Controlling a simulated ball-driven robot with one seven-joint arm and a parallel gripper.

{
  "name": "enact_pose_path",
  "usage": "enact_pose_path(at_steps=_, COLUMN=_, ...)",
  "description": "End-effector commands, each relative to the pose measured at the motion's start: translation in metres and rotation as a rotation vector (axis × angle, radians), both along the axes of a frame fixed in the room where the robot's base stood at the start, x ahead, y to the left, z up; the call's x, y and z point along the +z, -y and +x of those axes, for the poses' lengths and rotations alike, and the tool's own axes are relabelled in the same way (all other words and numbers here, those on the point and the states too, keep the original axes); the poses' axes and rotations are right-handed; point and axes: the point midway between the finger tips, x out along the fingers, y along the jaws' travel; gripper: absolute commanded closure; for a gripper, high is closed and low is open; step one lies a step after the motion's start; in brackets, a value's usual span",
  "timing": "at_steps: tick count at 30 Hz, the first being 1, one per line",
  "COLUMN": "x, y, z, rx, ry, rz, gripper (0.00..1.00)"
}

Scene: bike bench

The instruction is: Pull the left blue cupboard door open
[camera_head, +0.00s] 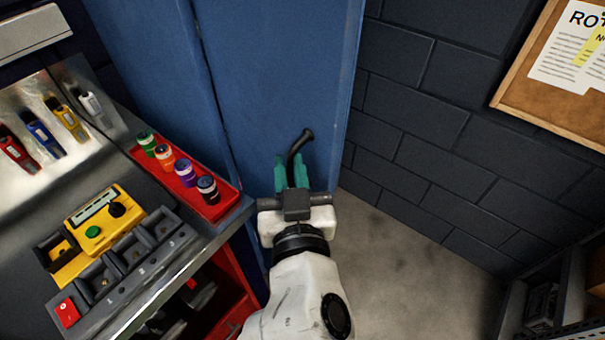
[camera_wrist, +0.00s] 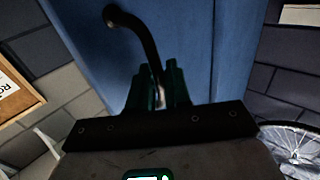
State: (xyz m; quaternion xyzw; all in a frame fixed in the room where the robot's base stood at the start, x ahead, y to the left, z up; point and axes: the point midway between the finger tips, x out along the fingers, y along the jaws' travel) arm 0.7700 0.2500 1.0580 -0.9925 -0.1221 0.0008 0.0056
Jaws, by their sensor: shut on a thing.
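A tall blue cupboard stands at the back in the head view, with a narrow dark seam between two blue panels. The blue door panel (camera_head: 265,75) right of the seam carries a curved black handle (camera_head: 304,138). My gripper (camera_head: 291,173) has teal fingers and is shut on the lower part of this handle, close to the door face. In the wrist view the handle (camera_wrist: 133,25) rises from between the fingers (camera_wrist: 156,88) and bends to the upper left, against the blue door (camera_wrist: 185,40). The fingers hide the handle's lower end. I see no clear gap at the seam.
Left of the arm is a workbench (camera_head: 215,237) with a red tray (camera_head: 222,206) of several small bottles and a yellow device (camera_head: 95,232). A dark brick wall (camera_head: 430,130) with a corkboard (camera_head: 520,100) is at right. Grey floor (camera_head: 400,270) lies clear right of my arm.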

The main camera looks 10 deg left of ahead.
Motion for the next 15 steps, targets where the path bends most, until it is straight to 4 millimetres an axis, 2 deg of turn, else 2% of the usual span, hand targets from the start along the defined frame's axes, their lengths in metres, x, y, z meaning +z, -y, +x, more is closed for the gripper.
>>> enact_pose_path(at_steps=1, x=0.0, y=-0.0077, z=-0.002, rx=0.007, ry=0.011, rz=0.0, gripper=1.0)
enact_pose_path(at_steps=3, x=0.0008, y=-0.0098, z=-0.0031, rx=-0.005, ry=0.011, rz=0.0, gripper=1.0)
enact_pose_path(at_steps=15, x=0.0033, y=-0.0144, z=-0.0053, rx=-0.033, ry=0.009, rz=-0.001, gripper=1.0)
